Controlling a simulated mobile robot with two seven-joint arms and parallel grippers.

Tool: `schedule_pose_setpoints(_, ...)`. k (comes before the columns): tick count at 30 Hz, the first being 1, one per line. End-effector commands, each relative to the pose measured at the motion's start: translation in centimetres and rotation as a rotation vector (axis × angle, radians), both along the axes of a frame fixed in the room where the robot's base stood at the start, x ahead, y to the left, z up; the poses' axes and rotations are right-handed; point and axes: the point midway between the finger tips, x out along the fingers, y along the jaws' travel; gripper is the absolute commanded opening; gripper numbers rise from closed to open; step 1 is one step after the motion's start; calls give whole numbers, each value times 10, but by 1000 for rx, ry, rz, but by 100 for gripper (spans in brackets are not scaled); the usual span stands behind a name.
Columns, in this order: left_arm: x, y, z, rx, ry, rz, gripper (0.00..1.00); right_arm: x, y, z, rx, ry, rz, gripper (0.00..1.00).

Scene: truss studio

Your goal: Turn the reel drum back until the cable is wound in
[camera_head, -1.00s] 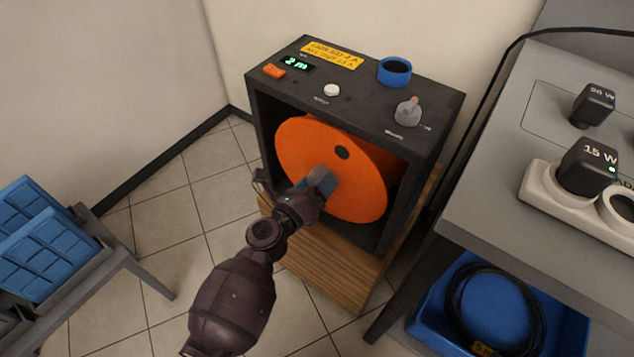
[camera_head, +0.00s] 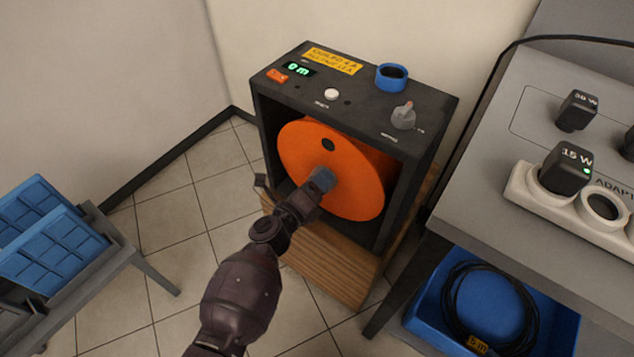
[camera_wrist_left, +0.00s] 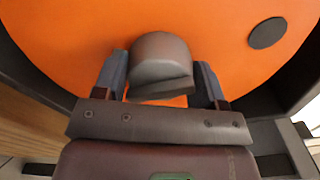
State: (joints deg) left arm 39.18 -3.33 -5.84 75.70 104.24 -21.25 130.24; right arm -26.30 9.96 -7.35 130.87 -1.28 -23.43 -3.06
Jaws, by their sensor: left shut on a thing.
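The orange reel drum (camera_head: 355,160) sits upright inside a black box-shaped housing (camera_head: 425,150). A dark round spot (camera_head: 328,144) shows on its face, above the gripper; it also shows in the left wrist view (camera_wrist_left: 267,33). My left gripper (camera_head: 321,181) is at the drum's face. In the left wrist view its fingers stand on both sides of a grey rounded knob (camera_wrist_left: 160,60), and it is shut on this knob. The green display (camera_head: 298,69) on top of the housing seems to read 0 m. No loose cable shows at the drum. My right gripper is not in view.
The housing stands on a wooden block (camera_head: 335,265). On its top are an orange switch (camera_head: 277,76), a white button (camera_head: 332,95), a grey knob (camera_head: 403,117) and a blue ring (camera_head: 392,77). A grey table (camera_head: 480,190) with plugs stands right, blue crates (camera_head: 50,240) left.

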Motion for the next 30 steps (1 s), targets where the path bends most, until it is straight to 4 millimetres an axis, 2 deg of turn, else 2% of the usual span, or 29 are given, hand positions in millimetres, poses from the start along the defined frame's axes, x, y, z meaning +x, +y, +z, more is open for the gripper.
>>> schedule_pose_setpoints(2,0,0,1,0,-1,0,22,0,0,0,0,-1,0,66)
schedule_pose_setpoints(3,0,0,1,0,-1,0,66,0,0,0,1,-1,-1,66)
schedule_pose_setpoints(8,0,0,0,0,-1,0,90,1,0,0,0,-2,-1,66)
schedule_pose_setpoints(20,-4,4,1,1,-2,0,90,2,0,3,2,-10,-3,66)
schedule_pose_setpoints(30,-43,35,5,2,-6,2,90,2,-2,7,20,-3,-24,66)
